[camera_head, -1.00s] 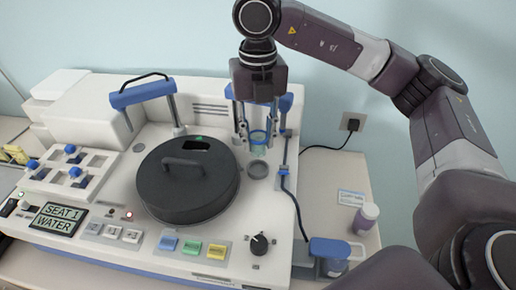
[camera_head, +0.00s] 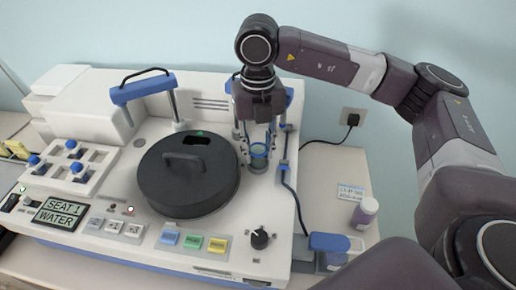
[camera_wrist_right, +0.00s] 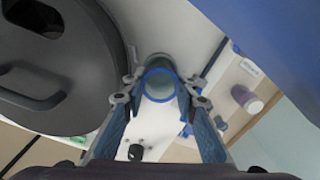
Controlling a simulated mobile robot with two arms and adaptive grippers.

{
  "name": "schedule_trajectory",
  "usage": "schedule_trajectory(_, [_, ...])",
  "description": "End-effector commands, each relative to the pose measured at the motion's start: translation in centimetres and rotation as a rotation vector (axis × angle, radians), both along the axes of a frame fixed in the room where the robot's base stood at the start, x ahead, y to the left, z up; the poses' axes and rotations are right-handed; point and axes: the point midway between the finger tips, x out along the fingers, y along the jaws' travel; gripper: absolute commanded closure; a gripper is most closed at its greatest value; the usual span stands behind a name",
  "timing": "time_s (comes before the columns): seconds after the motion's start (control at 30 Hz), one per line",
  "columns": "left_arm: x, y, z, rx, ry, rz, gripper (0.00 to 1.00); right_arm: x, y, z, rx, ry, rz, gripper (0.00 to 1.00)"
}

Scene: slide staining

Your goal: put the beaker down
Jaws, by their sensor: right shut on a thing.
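The beaker (camera_head: 258,153) is small and clear with a blue rim and a greenish content. It is upright at the round grey recess on the right of the white staining machine's top. Its base is over or in that recess; I cannot tell whether it touches. My right gripper (camera_head: 258,147) points down from above and is shut on the beaker, one finger at each side. In the right wrist view the beaker (camera_wrist_right: 160,84) shows from above between the two fingertips (camera_wrist_right: 160,92). My left gripper is not in view.
The black round lid (camera_head: 187,177) is close left of the beaker. A blue-handled bracket (camera_head: 143,88) stands behind it. The black knob (camera_head: 260,238) is in front.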

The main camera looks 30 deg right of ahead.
Motion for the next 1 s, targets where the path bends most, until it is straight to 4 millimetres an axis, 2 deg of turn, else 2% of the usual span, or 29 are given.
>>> schedule_trajectory(0.2, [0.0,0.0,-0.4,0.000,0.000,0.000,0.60,0.0,0.0,-0.3,0.001,-0.001,0.000,0.92])
schedule_trajectory(0.23, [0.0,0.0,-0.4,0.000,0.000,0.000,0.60,0.0,0.0,-0.3,0.000,0.000,0.000,0.72])
schedule_trajectory(0.4, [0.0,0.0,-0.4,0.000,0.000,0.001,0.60,0.0,0.0,-0.3,0.000,0.000,0.000,0.56])
schedule_trajectory(0.7, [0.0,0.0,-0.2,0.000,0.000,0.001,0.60,0.0,0.0,-0.2,0.000,0.000,0.000,0.56])
schedule_trajectory(0.9, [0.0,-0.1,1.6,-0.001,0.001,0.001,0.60,0.0,0.0,1.5,0.001,-0.001,0.000,0.56])
schedule_trajectory(0.93, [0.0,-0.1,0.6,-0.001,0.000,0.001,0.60,0.1,0.1,1.5,0.002,-0.005,0.000,0.56])
schedule_trajectory(1.0, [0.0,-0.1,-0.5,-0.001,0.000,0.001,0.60,0.2,0.1,2.9,0.004,-0.008,0.001,0.56])
